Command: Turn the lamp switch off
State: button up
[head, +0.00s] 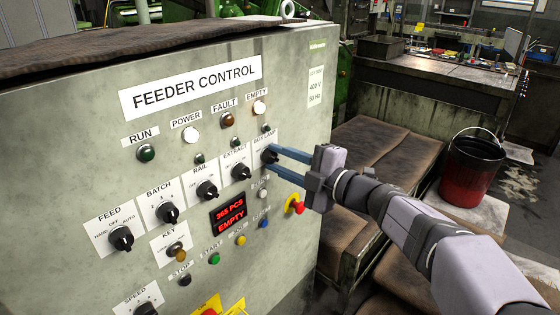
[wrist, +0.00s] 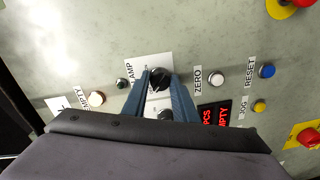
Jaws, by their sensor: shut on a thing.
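The lamp switch (head: 268,156) is a small black rotary knob on a white label, at the right end of the knob row on the grey panel. In the wrist view the lamp switch (wrist: 159,79) sits beside the printed word LAMP. My gripper (head: 272,160) reaches in from the right, with its two blue fingers shut on the knob. In the wrist view the fingers of my gripper (wrist: 160,88) lie on either side of it. The fingers partly cover the knob and label, and I cannot read which way its pointer is turned.
The extract knob (head: 241,172) is close on the left. The white zero button (wrist: 216,79) sits beside the switch in the wrist view. A red emergency button (head: 297,208) sticks out below my gripper. A black and red bucket (head: 472,175) stands at the right.

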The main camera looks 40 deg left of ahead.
jog(key=o, duration=1)
jog(key=shift+o, duration=0.2)
jog(key=d+b, duration=0.1)
jog(key=d, duration=0.6)
jog(key=shift+d+r, duration=0.15)
jog(key=shift+r, duration=0.1)
